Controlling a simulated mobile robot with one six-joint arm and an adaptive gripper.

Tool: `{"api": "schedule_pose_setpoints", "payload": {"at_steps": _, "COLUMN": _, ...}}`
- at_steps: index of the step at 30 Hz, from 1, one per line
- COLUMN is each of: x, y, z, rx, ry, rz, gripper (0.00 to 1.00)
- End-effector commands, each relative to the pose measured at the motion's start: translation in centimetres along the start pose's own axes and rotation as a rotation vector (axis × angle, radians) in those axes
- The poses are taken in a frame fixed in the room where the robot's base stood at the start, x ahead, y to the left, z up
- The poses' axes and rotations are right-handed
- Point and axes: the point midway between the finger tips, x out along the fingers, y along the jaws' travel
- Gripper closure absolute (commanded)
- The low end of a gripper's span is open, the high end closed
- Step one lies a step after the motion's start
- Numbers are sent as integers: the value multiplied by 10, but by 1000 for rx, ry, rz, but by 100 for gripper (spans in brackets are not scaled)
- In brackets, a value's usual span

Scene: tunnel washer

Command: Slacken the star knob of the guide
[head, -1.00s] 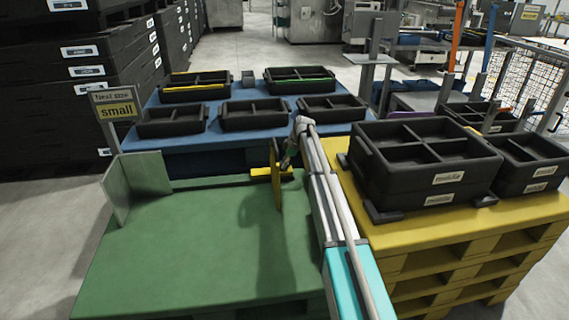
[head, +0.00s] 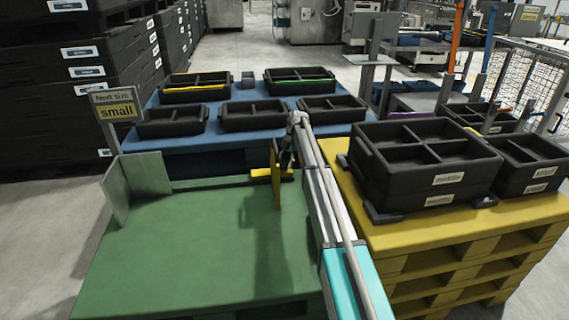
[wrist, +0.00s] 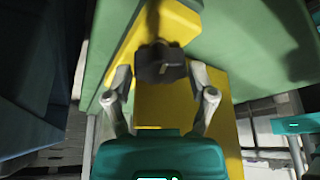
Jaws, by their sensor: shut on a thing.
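The guide is a yellow upright plate (head: 277,188) with a short yellow bar (head: 262,173) across it, at the right side of the green table (head: 190,240). In the wrist view the yellow guide (wrist: 185,105) shows with the dark star knob (wrist: 160,64) on it. My gripper (wrist: 162,85) has its two grey fingers closed on either side of the knob, holding it. In the head view my gripper (head: 287,155) is at the plate's right face, and the knob is hidden or too small to make out.
A bent grey metal plate (head: 137,190) stands at the green table's left edge. A yellow pallet stack (head: 430,235) on the right carries black divided crates (head: 425,150). A blue table (head: 230,140) with several black trays stands behind. A sign reading "small" (head: 117,108) is at the left.

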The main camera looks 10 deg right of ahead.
Motion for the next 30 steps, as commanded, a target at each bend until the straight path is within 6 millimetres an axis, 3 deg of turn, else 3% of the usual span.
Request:
{"api": "schedule_pose_setpoints", "payload": {"at_steps": 21, "x": 0, "y": 1, "z": 1, "rx": -104, "ry": -4, "rz": -43, "gripper": 75}}
{"api": "schedule_pose_setpoints", "payload": {"at_steps": 22, "x": 0, "y": 1, "z": 1, "rx": -104, "ry": -4, "rz": -43, "gripper": 26}}
{"api": "schedule_pose_setpoints", "payload": {"at_steps": 24, "x": 0, "y": 1, "z": 1, "rx": -104, "ry": -4, "rz": -43, "gripper": 13}}
{"api": "schedule_pose_setpoints", "payload": {"at_steps": 30, "x": 0, "y": 1, "z": 0, "rx": -104, "ry": -2, "rz": -43, "gripper": 13}}
